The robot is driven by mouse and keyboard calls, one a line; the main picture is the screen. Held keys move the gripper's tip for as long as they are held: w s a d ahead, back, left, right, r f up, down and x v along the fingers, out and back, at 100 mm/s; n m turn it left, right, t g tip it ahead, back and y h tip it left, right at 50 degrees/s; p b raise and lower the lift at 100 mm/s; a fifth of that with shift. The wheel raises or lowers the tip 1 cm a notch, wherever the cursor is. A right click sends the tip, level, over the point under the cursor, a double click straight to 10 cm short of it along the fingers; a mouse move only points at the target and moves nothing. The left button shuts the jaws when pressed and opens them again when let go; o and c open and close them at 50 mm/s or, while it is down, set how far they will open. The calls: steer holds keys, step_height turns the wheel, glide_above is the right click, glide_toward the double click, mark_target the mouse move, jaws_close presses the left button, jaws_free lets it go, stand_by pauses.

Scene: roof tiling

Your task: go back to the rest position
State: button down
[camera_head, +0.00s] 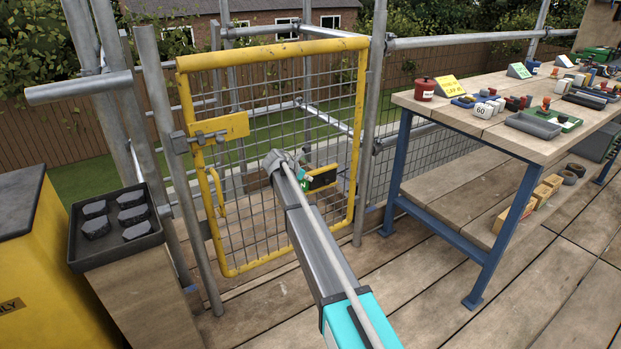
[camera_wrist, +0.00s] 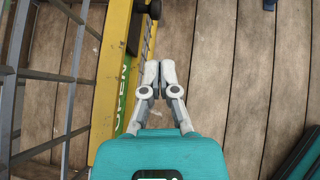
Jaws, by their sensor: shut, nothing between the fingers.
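My gripper (camera_wrist: 159,72) is shut and empty, its two pale fingers meeting at the tips in the wrist view. It is above the deck planks, just right of the yellow gate's edge (camera_wrist: 110,85), which carries a green strip reading OPEN (camera_wrist: 122,90). In the head view my arm reaches from the bottom toward the yellow mesh gate (camera_head: 268,52). My gripper is mostly hidden behind the arm's end there, near the gate's black-and-yellow latch plate (camera_head: 322,179). I cannot tell whether it touches the gate.
A workbench (camera_head: 505,135) with cups, trays and small parts stands on the right. A black tray (camera_head: 75,225) of dark pieces is at the left, beside a yellow bin (camera_head: 40,285). Scaffold poles (camera_head: 372,100) frame the gate. The deck (camera_head: 540,300) at front right is clear.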

stand_by(0.3)
steer(key=s+d+f+m+g+y, duration=0.25)
steer(key=s+d+m, duration=0.25)
steer(key=s+m, duration=0.7)
steer(key=s+d+f+m+g+y, duration=0.25)
steer(key=s+d+m, duration=0.25)
steer(key=s, duration=1.4)
steer(key=s+d+f+m+g+y, duration=0.1)
steer(key=s+d+f+m+y, duration=0.3)
steer(key=s+m, duration=0.8)
steer(key=s+r+n+h+p, duration=0.1)
steer(key=s+r+n+p, duration=0.2)
steer(key=r+p, duration=3.4)
step_height(320, 180, up, 3)
steer(key=shift+d+f, duration=0.1)
steer(key=shift+d, duration=0.15)
steer(key=shift+s, duration=0.1)
steer(key=shift+f, duration=0.1)
